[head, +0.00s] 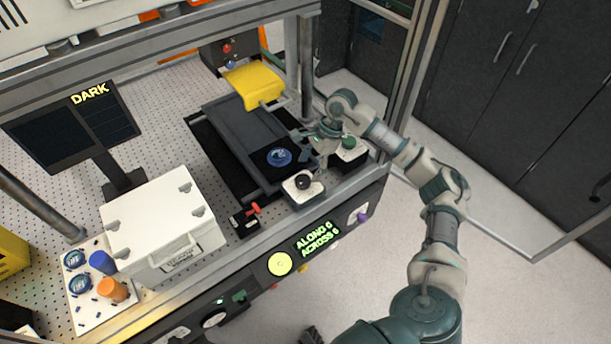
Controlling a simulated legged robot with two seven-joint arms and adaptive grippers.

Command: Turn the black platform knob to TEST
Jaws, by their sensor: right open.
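A black round knob (304,181) sits on a small white block at the front edge of the bench, right of centre. I cannot read any marking such as TEST around it. My right gripper (312,143) is above and behind this knob, beside a green-topped knob (348,142) on another white block. Its fingers are small and partly blurred into the background; it is open and I see nothing held in it. A dark platform (245,135) lies behind, with a blue disc (279,157) on its near end. My left gripper does not show.
A yellow block (253,84) is at the platform's far end. A red-handled lever (246,219) stands left of the black knob. A white case (158,218) and a monitor (68,128) reading DARK are further left. The front display (317,240) reads ALONG 6, ACROSS 6. Frame posts (305,65) rise nearby.

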